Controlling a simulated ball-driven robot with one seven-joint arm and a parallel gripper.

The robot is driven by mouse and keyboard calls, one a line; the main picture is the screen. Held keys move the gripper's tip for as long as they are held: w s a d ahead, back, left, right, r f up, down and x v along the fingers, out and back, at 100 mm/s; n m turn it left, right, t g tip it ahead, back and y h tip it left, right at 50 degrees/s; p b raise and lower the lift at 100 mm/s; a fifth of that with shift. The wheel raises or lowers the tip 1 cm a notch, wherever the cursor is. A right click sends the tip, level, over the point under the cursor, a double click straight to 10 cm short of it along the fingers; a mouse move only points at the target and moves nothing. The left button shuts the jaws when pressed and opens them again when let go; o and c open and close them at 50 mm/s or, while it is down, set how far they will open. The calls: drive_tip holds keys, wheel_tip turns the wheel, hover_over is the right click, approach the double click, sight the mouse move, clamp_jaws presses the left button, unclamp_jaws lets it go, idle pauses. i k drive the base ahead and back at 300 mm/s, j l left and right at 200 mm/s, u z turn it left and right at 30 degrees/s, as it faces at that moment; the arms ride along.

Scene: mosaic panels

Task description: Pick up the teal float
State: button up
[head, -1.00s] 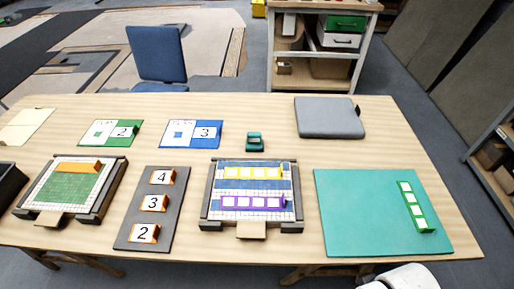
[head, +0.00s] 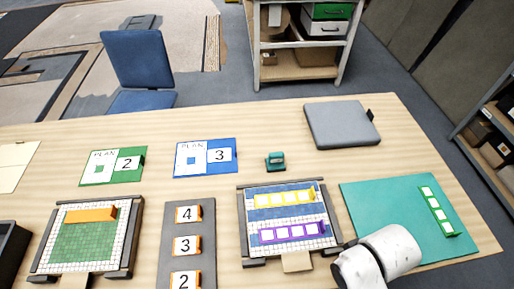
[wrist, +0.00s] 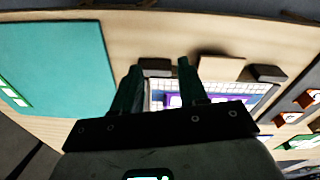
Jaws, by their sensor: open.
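The teal float (head: 275,161) is a small block with a handle-like top, standing on the table behind the blue-and-white mosaic panel in the head view. It is apart from the things around it. In the wrist view I cannot see it. My gripper (wrist: 160,67) shows in the wrist view with two dark green fingers spread apart and nothing between them. The fingers are over the mosaic panel's near side, with the purple strip beyond them. In the head view my gripper is out of the picture, below the bottom edge.
The mosaic panel (head: 251,230) carries yellow and purple tile strips. A teal mat (head: 395,215) with a green strip (head: 435,212) lies right. A grey pad (head: 342,125) lies at the back right. Plan cards (head: 206,157) lie left of the float. The table around the float is clear.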

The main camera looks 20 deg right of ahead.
sight(275, 162)
drive_tip(key=i+j, duration=0.5)
drive_tip(key=i+j+z, duration=0.1)
drive_tip(key=i+j, duration=0.4)
drive_tip(key=j, duration=0.25)
drive_tip(key=i+j, duration=0.15)
drive_tip(key=i, duration=0.25)
